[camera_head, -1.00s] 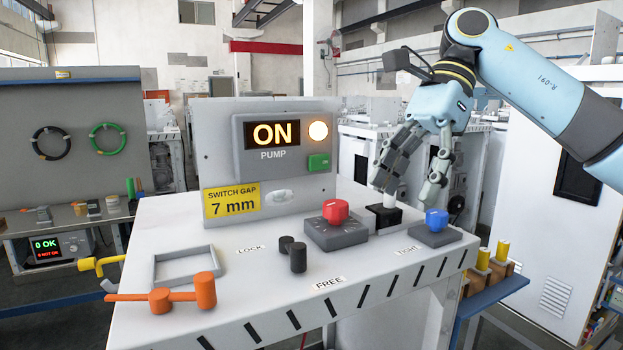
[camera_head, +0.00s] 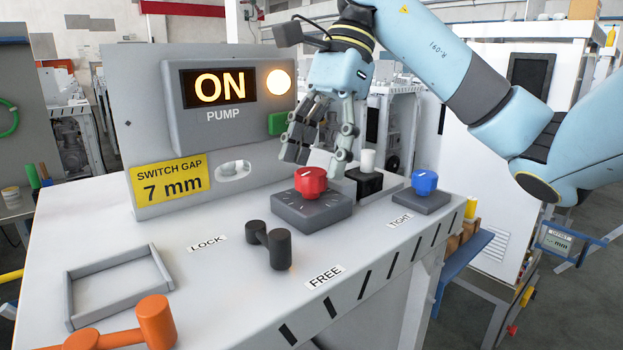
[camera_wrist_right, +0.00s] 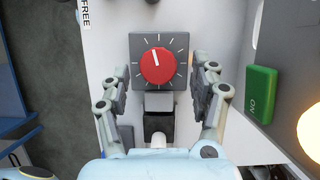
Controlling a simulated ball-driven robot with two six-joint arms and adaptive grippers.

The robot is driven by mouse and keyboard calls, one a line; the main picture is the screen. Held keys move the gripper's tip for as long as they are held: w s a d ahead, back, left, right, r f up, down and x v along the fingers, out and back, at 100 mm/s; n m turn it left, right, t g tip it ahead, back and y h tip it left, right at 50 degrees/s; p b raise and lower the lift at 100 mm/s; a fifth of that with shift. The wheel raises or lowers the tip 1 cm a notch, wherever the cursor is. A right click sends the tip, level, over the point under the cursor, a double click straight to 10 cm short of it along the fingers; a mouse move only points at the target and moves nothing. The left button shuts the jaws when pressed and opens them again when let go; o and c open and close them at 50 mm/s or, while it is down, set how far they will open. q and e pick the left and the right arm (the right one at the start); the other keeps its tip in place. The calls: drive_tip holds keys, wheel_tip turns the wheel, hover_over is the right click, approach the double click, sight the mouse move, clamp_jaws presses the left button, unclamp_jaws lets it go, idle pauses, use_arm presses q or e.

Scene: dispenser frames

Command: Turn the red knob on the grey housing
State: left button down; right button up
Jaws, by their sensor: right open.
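The red knob (camera_head: 311,182) sits on its grey square housing (camera_head: 312,212) on the bench top. In the right wrist view the red knob (camera_wrist_right: 158,66) has a white pointer line aimed near the top of its tick-marked dial. My right gripper (camera_head: 320,150) is open and empty, above and just behind the knob in the head view. In the right wrist view its fingers (camera_wrist_right: 158,75) stand on either side of the knob's housing, apart from the knob. My left gripper is not in view.
A black block with a white plunger (camera_head: 368,161) stands behind the housing, close to the gripper. A blue knob (camera_head: 425,182) is to the right, a black handle (camera_head: 269,245) front left. The pump panel (camera_head: 230,110) with a green button (camera_head: 278,123) rises behind.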

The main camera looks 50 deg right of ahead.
drive_tip(key=shift+x, duration=0.9)
drive_tip(key=shift+s, duration=0.1)
drive_tip(key=shift+c, duration=1.6)
drive_tip(key=c, duration=0.9)
drive_tip(key=shift+o, duration=0.2)
drive_tip(key=m+b, duration=0.1)
drive_tip(key=m+t+b, duration=0.1)
drive_tip(key=b, duration=0.1)
drive_tip(key=m+b, duration=0.1)
drive_tip(key=b, duration=0.1)
drive_tip(key=shift+s+f+m+h, duration=0.1)
drive_tip(key=shift+f+m+h, duration=0.2)
drive_tip(key=shift+m, duration=0.1)
drive_tip(key=shift+r+m+t+b, duration=0.25)
drive_tip(key=shift+m+t+b, duration=0.2)
drive_tip(key=shift+m, duration=0.25)
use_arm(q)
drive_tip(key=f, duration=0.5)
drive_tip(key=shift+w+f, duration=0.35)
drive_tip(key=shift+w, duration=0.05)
use_arm(e)
drive_tip(key=o, duration=1.2)
